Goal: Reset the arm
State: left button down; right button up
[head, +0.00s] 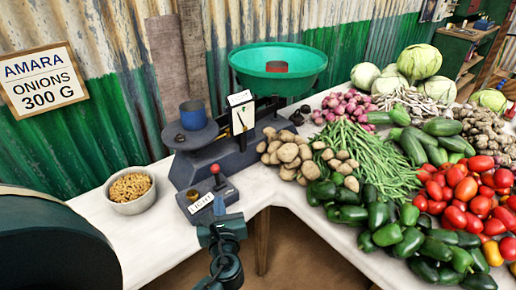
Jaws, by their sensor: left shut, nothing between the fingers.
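A grey balance scale (212,160) stands on the white counter. In front is a grey box (200,200) with a red-knobbed lever (215,172) and a label that seems to read LIGHT. My left gripper (220,214) is shut and empty at the box's front right; contact cannot be told. My right gripper is not in view.
A bowl of brown pieces (130,190) stands at left. Onions (345,104), potatoes (290,152), green beans (372,158), peppers (385,218) and tomatoes (470,195) crowd the right counter. A sign (42,82) reads AMARA ONIONS 300 G. Bare counter lies around the bowl.

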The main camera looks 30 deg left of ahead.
pick_arm(q)
jog(key=s+d+f+n+g+h, duration=0.1)
jog(key=s+d+f+n+h, duration=0.5)
jog(key=d+f+n+h, duration=0.5)
jog(key=s+d+r+n+g+h, duration=0.1)
jog(key=s+d+n, duration=0.5)
jog(key=n, duration=0.7)
jog(key=shift+s+d+r+h+p, duration=0.25)
jog(key=shift+d+r+h, duration=0.45)
jog(key=shift+h, duration=0.5)
jog(key=shift+f, duration=0.15)
